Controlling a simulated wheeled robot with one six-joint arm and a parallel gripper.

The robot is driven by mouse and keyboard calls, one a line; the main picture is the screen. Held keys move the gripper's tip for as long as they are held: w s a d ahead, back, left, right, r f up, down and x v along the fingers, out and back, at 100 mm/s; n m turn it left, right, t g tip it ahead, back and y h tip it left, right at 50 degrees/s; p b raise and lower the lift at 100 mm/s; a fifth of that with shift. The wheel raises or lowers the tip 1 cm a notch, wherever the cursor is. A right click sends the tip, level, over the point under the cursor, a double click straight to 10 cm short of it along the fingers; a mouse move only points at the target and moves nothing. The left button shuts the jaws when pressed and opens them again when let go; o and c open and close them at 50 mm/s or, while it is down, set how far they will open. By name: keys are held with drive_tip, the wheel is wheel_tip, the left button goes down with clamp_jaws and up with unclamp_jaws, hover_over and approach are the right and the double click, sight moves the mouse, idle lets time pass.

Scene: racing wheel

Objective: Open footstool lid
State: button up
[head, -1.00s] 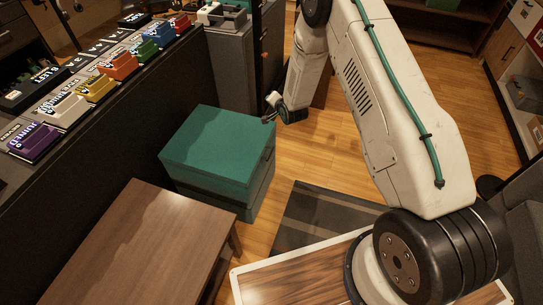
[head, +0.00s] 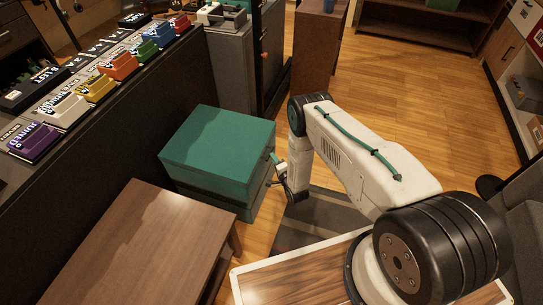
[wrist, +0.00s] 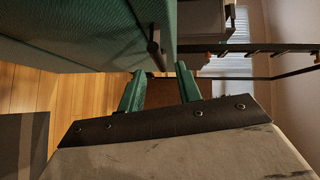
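The teal footstool (head: 215,190) stands on the wood floor, its flat teal lid (head: 220,140) lying shut on top. My gripper (head: 274,163) is at the footstool's right side, close to the lid's edge. In the wrist view my gripper (wrist: 160,72) shows two teal fingers spread apart with nothing between them. The footstool's teal face (wrist: 90,28) fills the upper left there. A dark handle (wrist: 154,40) sticks out at its edge, just beyond the fingertips. I cannot tell whether a finger touches the footstool.
A low brown table (head: 145,240) stands close in front of the footstool. A long dark counter (head: 110,130) with coloured name blocks runs along the left. A grey cabinet (head: 235,70) stands behind. A dark rug (head: 305,225) and open floor (head: 390,110) lie to the right.

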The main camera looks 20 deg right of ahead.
drive_tip(key=shift+w+a+f, duration=0.15)
drive_tip(key=shift+w, duration=0.9)
drive_tip(key=shift+w+a+f, duration=0.15)
drive_tip(key=shift+w, duration=0.85)
clamp_jaws()
drive_tip(key=shift+r, duration=0.15)
